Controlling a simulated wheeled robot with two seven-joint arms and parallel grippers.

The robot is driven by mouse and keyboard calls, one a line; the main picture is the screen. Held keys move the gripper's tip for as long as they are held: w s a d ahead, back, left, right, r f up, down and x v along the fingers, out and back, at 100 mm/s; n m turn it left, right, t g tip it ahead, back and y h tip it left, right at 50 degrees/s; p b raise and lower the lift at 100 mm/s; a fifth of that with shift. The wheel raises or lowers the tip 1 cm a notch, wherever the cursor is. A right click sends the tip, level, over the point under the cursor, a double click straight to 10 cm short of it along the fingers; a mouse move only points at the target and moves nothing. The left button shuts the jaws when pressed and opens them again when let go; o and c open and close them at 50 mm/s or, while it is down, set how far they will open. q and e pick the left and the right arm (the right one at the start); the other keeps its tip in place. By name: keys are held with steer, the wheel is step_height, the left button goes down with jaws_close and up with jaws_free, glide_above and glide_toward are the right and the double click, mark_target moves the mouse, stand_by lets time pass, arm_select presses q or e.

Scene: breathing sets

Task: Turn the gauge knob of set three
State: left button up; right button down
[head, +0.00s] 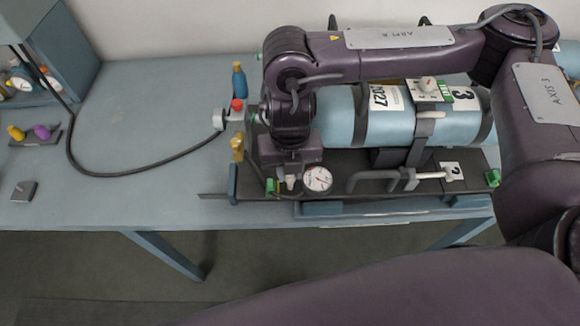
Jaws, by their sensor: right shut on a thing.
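Set three is a light blue cylinder (345,118) lying on its side on a dark rack, with a label (465,98) reading 3. A round white dial gauge (318,179) sits at the front left of the rack. My right arm reaches over the cylinder from the right, and its gripper (290,182) points down just left of the gauge. It is shut on a small pale part there, which looks like the gauge knob; the fingers hide most of it. My left gripper is not in view.
A black hose (140,172) loops across the blue-grey table to a fitting (222,118) at the cylinder's left end. A blue bottle-shaped piece (238,80) and a yellow one (237,148) stand nearby. The table's left middle is mostly clear.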

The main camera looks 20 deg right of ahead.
steer(key=n, duration=0.3)
steer(key=shift+n, duration=2.1)
steer(key=c, duration=1.2)
jaws_free()
steer(key=shift+r, duration=3.95)
